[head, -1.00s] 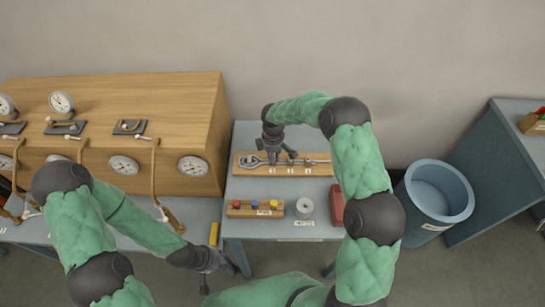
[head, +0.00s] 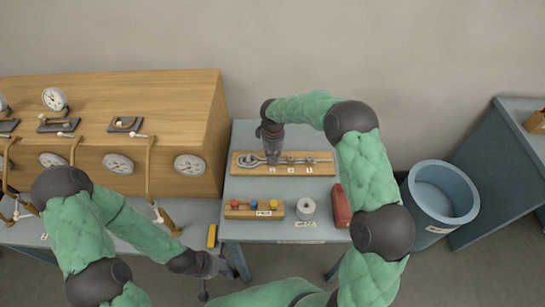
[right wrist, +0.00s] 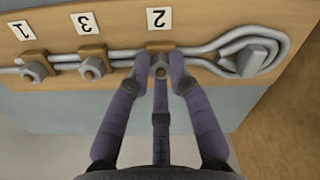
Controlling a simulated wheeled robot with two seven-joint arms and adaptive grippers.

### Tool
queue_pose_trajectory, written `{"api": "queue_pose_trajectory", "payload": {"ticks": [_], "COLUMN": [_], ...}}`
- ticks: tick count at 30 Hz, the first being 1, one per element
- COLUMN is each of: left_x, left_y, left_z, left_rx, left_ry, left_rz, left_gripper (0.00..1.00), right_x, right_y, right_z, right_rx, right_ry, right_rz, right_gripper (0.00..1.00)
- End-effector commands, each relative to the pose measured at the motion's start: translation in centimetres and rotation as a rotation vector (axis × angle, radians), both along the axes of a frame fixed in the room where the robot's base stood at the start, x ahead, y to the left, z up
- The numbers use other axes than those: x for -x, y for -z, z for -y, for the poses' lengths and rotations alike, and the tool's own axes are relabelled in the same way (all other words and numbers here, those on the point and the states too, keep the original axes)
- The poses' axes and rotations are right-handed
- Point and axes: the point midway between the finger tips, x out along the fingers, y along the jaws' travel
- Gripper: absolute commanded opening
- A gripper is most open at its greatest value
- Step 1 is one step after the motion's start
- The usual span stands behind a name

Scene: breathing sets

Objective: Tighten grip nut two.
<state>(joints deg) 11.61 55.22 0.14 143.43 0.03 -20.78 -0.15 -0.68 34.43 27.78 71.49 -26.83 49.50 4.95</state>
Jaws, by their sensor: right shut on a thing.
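A wooden board (head: 240,168) lies on the small table, with a wire loop and a row of nuts. In the right wrist view the labels read 1, 3 and 2 from left to right. Nut two (right wrist: 160,68) is a small grey nut just below the label 2 (right wrist: 158,18). My right gripper (head: 272,158) is down on the board from above. In the right wrist view its fingers (right wrist: 160,62) are shut around nut two, partly hiding it. My left gripper (head: 214,279) hangs low in front of the table, its fingers apart and empty.
A block with red, blue and yellow pegs (head: 238,210), a grey roll (head: 306,209) and a red case (head: 341,204) stand on the table. A blue bin (head: 440,195) stands to the right. A wooden gauge cabinet (head: 190,125) stands to the left.

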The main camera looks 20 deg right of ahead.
Motion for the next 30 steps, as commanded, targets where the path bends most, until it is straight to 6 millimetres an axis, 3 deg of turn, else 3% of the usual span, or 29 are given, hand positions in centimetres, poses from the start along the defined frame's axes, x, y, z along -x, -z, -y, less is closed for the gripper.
{"api": "queue_pose_trajectory", "payload": {"ticks": [30], "left_x": [0.0], "left_y": [3.1], "left_z": [0.0], "left_rx": [0.0], "left_ry": [0.0], "left_rz": [0.0], "left_gripper": [0.4], "right_x": [0.6], "right_y": [0.7], "right_z": [-0.6], "right_rx": [0.008], "right_ry": [0.962], "right_rz": [-0.019], "right_gripper": [0.0]}}
